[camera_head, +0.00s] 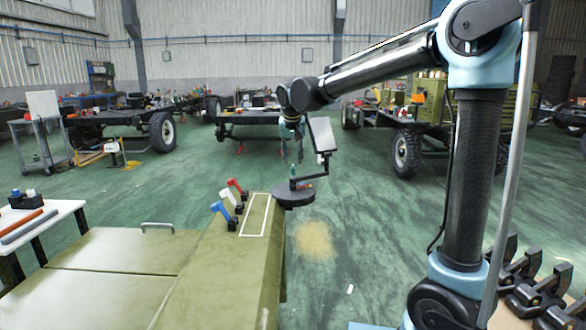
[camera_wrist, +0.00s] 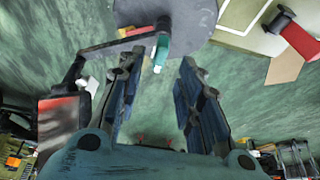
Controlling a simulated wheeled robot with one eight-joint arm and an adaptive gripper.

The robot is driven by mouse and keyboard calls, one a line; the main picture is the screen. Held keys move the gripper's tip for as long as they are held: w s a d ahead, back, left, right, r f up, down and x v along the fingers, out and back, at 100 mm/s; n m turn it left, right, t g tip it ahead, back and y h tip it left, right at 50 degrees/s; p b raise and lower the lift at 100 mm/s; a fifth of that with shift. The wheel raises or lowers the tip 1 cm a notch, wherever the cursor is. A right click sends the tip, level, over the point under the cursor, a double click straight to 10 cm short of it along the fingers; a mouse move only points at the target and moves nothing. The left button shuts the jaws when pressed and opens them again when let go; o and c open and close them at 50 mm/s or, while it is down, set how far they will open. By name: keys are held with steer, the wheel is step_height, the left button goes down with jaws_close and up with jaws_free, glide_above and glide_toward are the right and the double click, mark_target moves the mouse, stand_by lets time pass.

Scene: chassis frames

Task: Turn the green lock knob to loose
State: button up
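A small green-teal knob (camera_head: 293,172) stands upright on a dark round plate (camera_head: 293,197) beside the olive chassis. In the wrist view the knob (camera_wrist: 162,46) has a pale tip and sits on the grey plate (camera_wrist: 192,20). My gripper (camera_head: 291,156) points down above the knob, apart from it. In the wrist view my gripper (camera_wrist: 161,75) is open and empty, and the knob shows between and beyond its fingertips. The knob's lock marking cannot be made out.
A thin bracket beside the plate carries a tilted panel (camera_head: 322,135), close to my gripper; the panel (camera_wrist: 62,125) is left in the wrist view. Red (camera_head: 236,187) and blue (camera_head: 222,210) levers stand on the olive chassis (camera_head: 262,250). Open green floor lies around.

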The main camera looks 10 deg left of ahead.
mark_target(293, 166)
steer(key=shift+x, duration=2.7)
jaws_close()
steer(key=shift+a, duration=0.1)
